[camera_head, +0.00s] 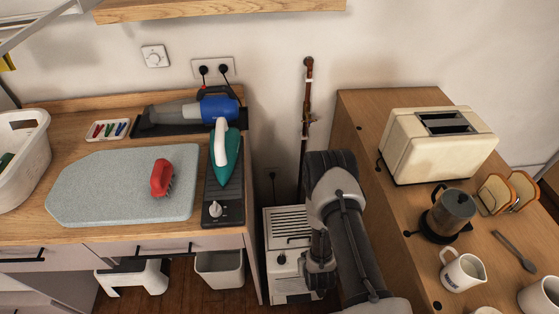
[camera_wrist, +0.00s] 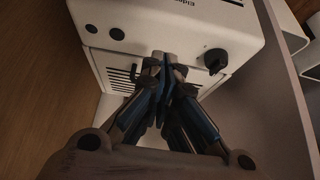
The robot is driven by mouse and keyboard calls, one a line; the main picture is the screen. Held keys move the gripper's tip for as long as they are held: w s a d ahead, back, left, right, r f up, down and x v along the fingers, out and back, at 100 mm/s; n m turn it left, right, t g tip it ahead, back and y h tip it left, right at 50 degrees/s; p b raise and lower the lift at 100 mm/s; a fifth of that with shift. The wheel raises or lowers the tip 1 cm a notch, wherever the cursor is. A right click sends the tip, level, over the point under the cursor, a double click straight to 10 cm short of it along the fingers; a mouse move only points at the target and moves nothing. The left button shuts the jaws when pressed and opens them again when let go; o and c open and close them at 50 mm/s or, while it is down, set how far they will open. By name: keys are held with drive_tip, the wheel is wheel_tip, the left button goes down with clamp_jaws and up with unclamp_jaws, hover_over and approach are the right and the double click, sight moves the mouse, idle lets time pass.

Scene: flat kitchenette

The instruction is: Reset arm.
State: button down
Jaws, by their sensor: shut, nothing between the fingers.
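My gripper (camera_wrist: 165,62) shows in the wrist view with its fingers together, shut and empty. Its tips point at the front of a white box-shaped appliance (camera_wrist: 185,25) with a dark knob and slotted vents. The fingers hide part of that front, and I cannot tell whether they touch it. In the head view my arm reaches down in the gap between the two counters, in front of the white appliance (camera_head: 288,228) on the floor. The fingertips are not clearly visible there.
The left counter holds an ironing pad (camera_head: 110,185), a red brush (camera_head: 161,177), an iron (camera_head: 225,160) and a handheld vacuum (camera_head: 195,112). The right counter holds a toaster (camera_head: 425,150), a moka pot (camera_head: 449,215), a toast rack (camera_head: 505,192) and mugs (camera_head: 463,271). A cane (camera_head: 307,115) leans on the wall.

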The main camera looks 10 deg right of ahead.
drive_tip(key=w+r, duration=0.4)
drive_tip(key=r, duration=0.5)
drive_tip(key=w+r, duration=0.5)
drive_tip(key=r, duration=0.4)
wheel_tip(320, 180, up, 17)
drive_tip(key=s, duration=0.2)
drive_tip(key=s+r+g, duration=0.1)
drive_tip(key=s+r, duration=1.1)
drive_tip(key=r, duration=0.3)
drive_tip(key=s+r, duration=0.5)
drive_tip(key=s, duration=0.8)
drive_tip(key=shift+s+g, duration=0.25)
drive_tip(key=shift+g, duration=0.15)
